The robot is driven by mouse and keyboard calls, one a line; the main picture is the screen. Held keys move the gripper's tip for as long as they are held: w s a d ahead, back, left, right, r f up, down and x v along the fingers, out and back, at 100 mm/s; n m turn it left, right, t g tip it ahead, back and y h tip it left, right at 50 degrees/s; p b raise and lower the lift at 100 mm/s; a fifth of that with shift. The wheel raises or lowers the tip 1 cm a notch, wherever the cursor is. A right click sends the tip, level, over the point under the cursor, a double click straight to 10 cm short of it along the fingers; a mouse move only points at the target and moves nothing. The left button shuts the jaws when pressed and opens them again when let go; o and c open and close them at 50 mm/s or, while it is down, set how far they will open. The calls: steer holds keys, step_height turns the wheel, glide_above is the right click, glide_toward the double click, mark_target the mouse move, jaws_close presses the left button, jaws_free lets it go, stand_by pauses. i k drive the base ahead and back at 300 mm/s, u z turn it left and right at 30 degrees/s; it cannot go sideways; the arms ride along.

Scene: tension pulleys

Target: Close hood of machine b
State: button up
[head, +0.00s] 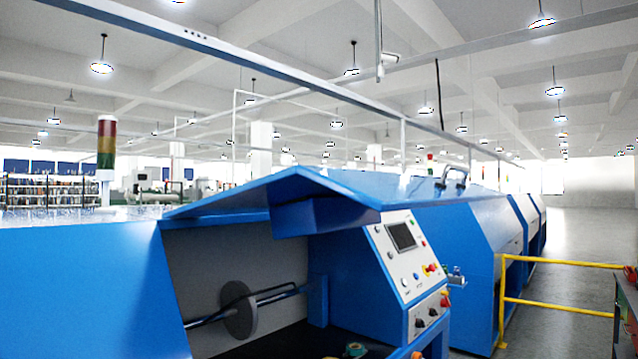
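A large blue machine (90,285) fills the left and middle of the head view. Its blue hood (235,200) is raised, leaving the bay below open. A grey disc (238,310) on a dark shaft shows inside the bay. Metal handles (452,178) stand at the right of the raised panel. No label tells me whether this is machine b. My gripper is not visible.
A sloped control panel (408,250) with a screen, buttons and knobs sits right of the bay. More blue housings (455,255) run back to the right. A yellow rail (502,305) borders the grey floor (575,270). A red-and-green signal tower (106,142) stands at left.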

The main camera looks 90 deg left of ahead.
mark_target(362, 196)
steer(key=u, duration=1.9)
